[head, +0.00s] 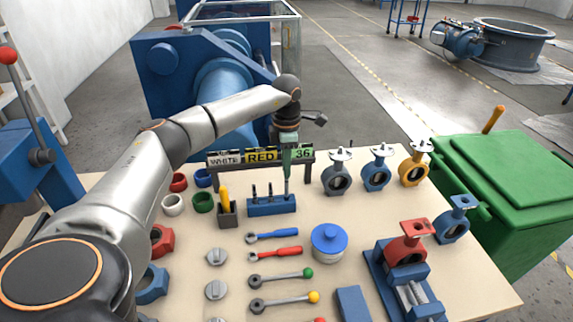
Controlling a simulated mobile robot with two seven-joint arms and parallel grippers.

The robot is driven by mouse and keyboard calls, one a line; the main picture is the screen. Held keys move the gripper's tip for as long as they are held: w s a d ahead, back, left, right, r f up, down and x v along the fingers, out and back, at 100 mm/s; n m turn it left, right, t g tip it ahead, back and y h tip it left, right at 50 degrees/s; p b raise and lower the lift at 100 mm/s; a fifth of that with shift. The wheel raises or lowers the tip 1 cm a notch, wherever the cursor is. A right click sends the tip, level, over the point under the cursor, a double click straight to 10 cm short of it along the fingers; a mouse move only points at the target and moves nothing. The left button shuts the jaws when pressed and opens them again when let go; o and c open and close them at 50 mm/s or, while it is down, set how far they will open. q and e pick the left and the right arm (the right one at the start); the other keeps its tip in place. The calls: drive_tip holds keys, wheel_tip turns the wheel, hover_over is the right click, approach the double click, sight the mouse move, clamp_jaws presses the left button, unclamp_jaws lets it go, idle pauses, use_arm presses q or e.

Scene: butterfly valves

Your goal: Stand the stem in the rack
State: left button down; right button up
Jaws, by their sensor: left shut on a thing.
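My left gripper (289,170) points straight down above the rack's right end. It is shut on a thin grey stem (287,187), which hangs upright below the fingers. The stem's lower end meets the rack's right end in the picture; I cannot tell whether it is inside a hole or just above. My right gripper is out of view.
A sign rail (228,160) reading WHITE, RED, 36 stands just behind the rack. A dark holder (227,214) with a yellow-handled tool is at its left. Butterfly valves (337,179) stand to the right. Wrenches (275,254) and a blue-lidded pot (329,243) lie in front.

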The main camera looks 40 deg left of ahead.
use_arm(q)
drive_tip(key=shift+f+b, duration=1.1)
drive_tip(key=shift+f, duration=1.25)
idle(0.8)
drive_tip(key=c, duration=0.8)
unclamp_jaws()
wheel_tip(320, 180, up, 7)
drive_tip(key=p, duration=0.6)
drive_tip(key=shift+r, duration=0.1)
idle(0.4)
